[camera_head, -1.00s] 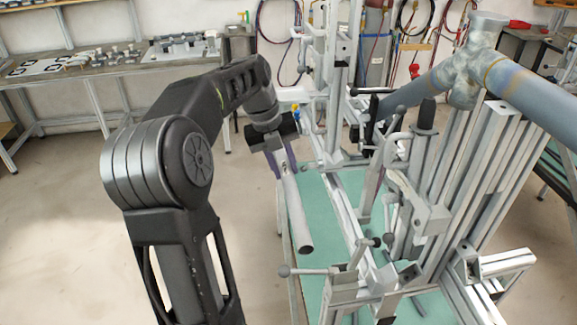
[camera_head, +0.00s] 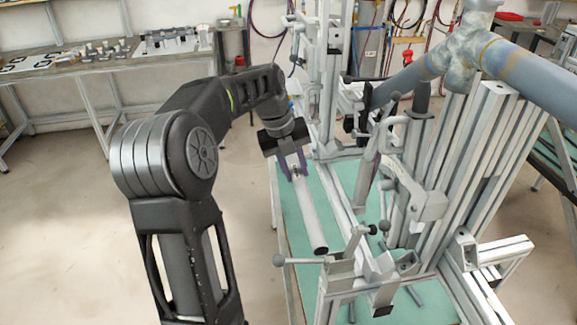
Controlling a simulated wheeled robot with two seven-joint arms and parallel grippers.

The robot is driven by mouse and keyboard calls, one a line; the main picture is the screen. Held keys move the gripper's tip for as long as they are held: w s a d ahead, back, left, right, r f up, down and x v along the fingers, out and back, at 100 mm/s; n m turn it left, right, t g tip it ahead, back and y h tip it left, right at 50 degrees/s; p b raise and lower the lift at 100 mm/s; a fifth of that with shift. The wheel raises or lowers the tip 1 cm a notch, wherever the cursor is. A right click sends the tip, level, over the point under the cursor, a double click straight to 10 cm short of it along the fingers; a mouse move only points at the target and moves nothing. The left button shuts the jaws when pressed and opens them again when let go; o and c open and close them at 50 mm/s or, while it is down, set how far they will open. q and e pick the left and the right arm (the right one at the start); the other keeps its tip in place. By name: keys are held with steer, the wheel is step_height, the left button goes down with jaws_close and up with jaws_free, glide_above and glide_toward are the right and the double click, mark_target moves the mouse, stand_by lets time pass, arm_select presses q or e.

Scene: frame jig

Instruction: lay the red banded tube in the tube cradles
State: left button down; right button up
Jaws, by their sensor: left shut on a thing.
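My left gripper (camera_head: 293,167) has its purple fingers shut on a pale grey tube (camera_head: 308,213). The tube slants down toward the viewer, its near end beside a clamp with a ball-ended handle. It appears held over the left edge of the green table, left of the jig's long rail. No red band shows on the tube in this view. A notched block (camera_head: 406,264) at the near end of the jig looks like a tube cradle; I cannot tell the other cradles apart from the clamps. My right gripper is not in view.
The aluminium jig frame (camera_head: 455,170) stands on the green table (camera_head: 295,225). A toggle clamp (camera_head: 430,205) and a ball-ended handle (camera_head: 279,260) stick out around the rail. A large blue-grey pipe joint (camera_head: 468,62) is at upper right. Floor at left is clear.

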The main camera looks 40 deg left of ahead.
arm_select(q)
steer(key=shift+w+d+p, duration=1.4)
steer(key=shift+w+d, duration=0.9)
steer(key=shift+w, duration=1.05)
steer(key=s+d+f+b, duration=0.1)
steer(key=d+b, duration=0.3)
steer(key=d, duration=0.4)
steer(key=shift+f, duration=0.25)
steer(key=shift+f+b, duration=0.2)
steer(key=shift+b, duration=0.15)
steer(key=c, duration=1)
jaws_free()
steer(key=shift+s, duration=0.1)
steer(key=shift+v, duration=3.95)
